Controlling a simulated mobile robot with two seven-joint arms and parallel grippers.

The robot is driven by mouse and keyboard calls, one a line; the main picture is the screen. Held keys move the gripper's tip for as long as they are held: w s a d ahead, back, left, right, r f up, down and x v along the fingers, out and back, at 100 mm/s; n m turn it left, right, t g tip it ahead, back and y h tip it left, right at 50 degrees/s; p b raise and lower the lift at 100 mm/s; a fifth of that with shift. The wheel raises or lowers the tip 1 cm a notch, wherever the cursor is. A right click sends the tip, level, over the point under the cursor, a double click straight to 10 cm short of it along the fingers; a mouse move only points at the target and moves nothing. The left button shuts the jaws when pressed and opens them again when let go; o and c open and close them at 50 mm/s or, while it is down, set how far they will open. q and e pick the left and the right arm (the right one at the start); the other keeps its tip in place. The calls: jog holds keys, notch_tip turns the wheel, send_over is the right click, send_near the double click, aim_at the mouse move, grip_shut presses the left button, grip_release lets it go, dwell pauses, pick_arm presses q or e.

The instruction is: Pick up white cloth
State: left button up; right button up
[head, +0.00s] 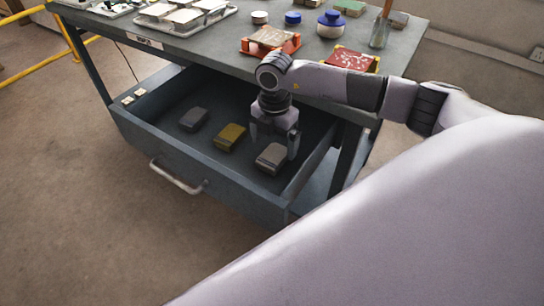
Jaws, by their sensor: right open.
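The open drawer (165,145) under the workbench holds three small folded-looking pads in a row. The palest one, light grey to white, seems to be the white cloth (271,158); it lies at the right end of the drawer floor. A yellow pad (230,137) lies to its left, and a dark grey pad (194,119) farther left. My right gripper (273,146) points down into the drawer, open, with its fingers just above and around the far side of the white cloth. I cannot tell whether they touch it. My left gripper is out of view.
The workbench top (215,48) overhangs the drawer's back, close to my right arm. On it stand a red-orange tray (284,48), a red box (351,60), a blue-lidded jar (331,24) and a glass with a stick (380,31). The drawer's handle (175,180) faces open floor.

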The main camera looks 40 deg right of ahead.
aim_at(273, 155)
notch_tip(273, 155, down, 4)
jog(key=shift+w+a+r, duration=0.1)
jog(key=shift+r, duration=0.15)
jog(key=shift+c, duration=0.4)
jog(key=c, duration=1)
jog(key=shift+c, duration=0.2)
jog(key=shift+r, duration=0.1)
notch_tip(273, 155, up, 20)
jog(key=shift+p, duration=0.3)
